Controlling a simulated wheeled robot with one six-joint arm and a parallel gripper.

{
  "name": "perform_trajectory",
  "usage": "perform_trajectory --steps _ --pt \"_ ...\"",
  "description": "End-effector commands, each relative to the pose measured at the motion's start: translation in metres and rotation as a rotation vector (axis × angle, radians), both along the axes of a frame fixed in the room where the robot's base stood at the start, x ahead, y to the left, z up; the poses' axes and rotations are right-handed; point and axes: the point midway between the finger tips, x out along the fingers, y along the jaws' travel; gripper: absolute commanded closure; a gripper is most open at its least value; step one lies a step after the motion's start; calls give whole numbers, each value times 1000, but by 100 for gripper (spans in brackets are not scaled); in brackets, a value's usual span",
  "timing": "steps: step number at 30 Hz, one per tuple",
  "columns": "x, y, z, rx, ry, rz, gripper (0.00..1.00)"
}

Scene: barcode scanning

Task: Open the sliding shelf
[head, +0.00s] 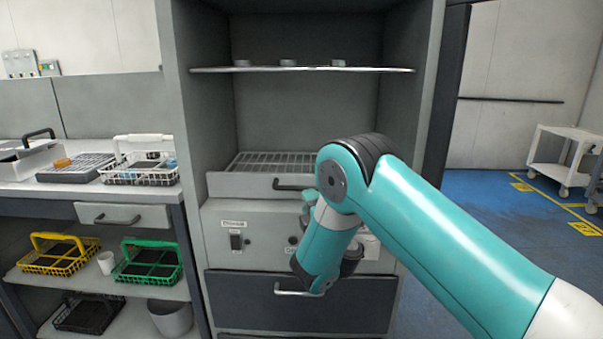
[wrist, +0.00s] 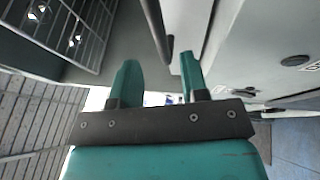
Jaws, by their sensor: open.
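The sliding shelf (head: 240,185) is a light grey drawer-like tray with a wire grid top, set in the tall grey cabinet. It sits about level with the cabinet front. Its dark bar handle (head: 290,184) is on the front, and my arm covers its right part. In the head view my gripper is mostly hidden behind my arm. In the wrist view my gripper (wrist: 158,68) is open, with two teal fingers. The dark handle (wrist: 156,28) reaches down between the fingertips, close to the right finger beside the shelf front (wrist: 191,22). I cannot tell whether they touch.
Below the shelf is a panel (head: 262,222) with switches, then a dark drawer (head: 245,300) with a light handle. A thin shelf (head: 300,69) with small round items is above. A bench with baskets stands left.

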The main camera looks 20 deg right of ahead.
Motion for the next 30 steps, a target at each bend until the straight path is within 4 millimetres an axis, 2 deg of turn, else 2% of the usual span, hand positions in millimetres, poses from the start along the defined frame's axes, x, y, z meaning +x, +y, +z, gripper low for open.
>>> perform_trajectory --steps 1,24,30 --pt "2 0 8 0 2 0 59" --pt "39 2 15 2 0 -1 59" --pt "55 1 10 5 1 -6 59"
